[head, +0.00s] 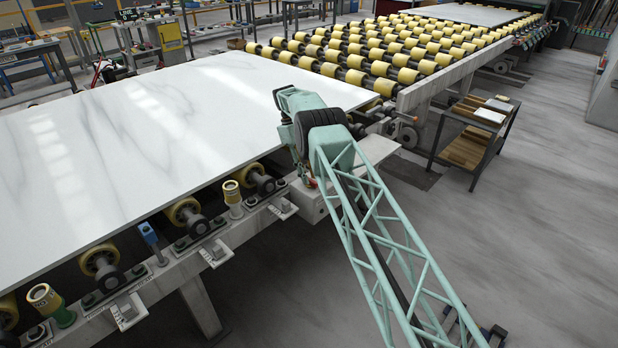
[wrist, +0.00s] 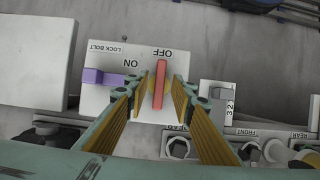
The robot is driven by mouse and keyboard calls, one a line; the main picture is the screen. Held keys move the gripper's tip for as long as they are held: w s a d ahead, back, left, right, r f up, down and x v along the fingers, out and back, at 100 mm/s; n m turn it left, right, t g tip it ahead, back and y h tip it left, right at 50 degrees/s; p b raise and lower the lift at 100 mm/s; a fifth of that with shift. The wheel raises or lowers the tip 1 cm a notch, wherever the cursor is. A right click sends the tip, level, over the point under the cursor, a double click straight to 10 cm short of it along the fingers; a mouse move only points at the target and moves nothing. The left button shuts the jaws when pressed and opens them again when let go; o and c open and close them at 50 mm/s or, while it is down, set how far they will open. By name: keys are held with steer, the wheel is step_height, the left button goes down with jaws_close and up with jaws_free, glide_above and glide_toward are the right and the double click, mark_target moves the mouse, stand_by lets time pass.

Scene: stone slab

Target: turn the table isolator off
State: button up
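The table isolator shows in the wrist view as a red handle (wrist: 160,86) on a white plate (wrist: 97,97). Its labels read upside down: OFF just above the handle's upper end, ON to the left. The handle stands nearly upright in the picture, its upper end by OFF. A purple lock bolt (wrist: 104,77) lies level at the plate's left. My gripper (wrist: 160,92) is open, one finger on each side of the handle, with a visible gap on both sides. Whether it touches anything lower down is hidden.
A large white stone slab (head: 150,120) lies on the roller table, its edge close to my arm. Yellow rollers (head: 185,213), posts and brackets line the table's side. A small cart (head: 470,145) stands at right. The floor (head: 540,240) right of my arm is clear.

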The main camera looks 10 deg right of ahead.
step_height(320, 180, up, 9)
stand_by(0.6)
steer(key=shift+r, duration=0.15)
